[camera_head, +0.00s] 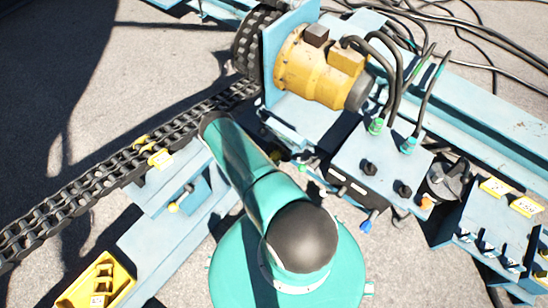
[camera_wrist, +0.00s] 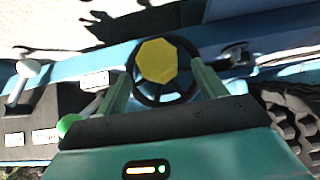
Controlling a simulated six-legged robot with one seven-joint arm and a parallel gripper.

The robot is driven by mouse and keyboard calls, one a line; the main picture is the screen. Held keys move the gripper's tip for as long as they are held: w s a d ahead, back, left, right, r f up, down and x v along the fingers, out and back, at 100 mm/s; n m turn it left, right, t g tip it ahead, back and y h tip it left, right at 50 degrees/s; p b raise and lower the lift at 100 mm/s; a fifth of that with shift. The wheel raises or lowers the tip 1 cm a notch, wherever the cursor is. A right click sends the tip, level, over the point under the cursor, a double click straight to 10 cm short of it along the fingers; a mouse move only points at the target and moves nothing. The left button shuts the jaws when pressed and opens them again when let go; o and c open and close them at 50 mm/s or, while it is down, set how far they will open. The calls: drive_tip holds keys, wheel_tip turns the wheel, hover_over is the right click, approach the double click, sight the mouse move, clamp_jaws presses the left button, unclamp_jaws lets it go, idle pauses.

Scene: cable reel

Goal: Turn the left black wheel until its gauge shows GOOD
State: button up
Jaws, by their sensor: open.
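A black wheel (camera_wrist: 160,99) with a yellow eight-sided centre (camera_wrist: 157,61) shows in the wrist view, by a blue beam. My gripper (camera_wrist: 163,66) is open, with one green finger on each side of the wheel. I cannot tell whether the fingers touch the rim. Which of the wheels this is does not show for certain. No gauge reading can be read in either view. In the head view my gripper is hidden.
A heavy black chain (camera_head: 95,185) runs along the left to a yellow motor (camera_head: 320,68). A blue box with hoses (camera_head: 375,165) stands right of my arm. A yellow tray (camera_head: 97,284) lies at lower left. A white-knobbed lever (camera_wrist: 22,82) stands left of the wheel.

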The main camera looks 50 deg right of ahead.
sight(275, 158)
drive_tip(key=shift+x, duration=2.2)
drive_tip(key=shift+c, duration=0.2)
drive_tip(key=c, duration=1.3)
drive_tip(key=t, duration=0.1)
drive_tip(key=m+t, duration=0.1)
drive_tip(key=t, duration=0.1)
drive_tip(key=m+t, duration=0.1)
drive_tip(key=shift+s, duration=0.3)
drive_tip(key=shift+m+t, duration=0.7)
drive_tip(key=shift+t, duration=0.4)
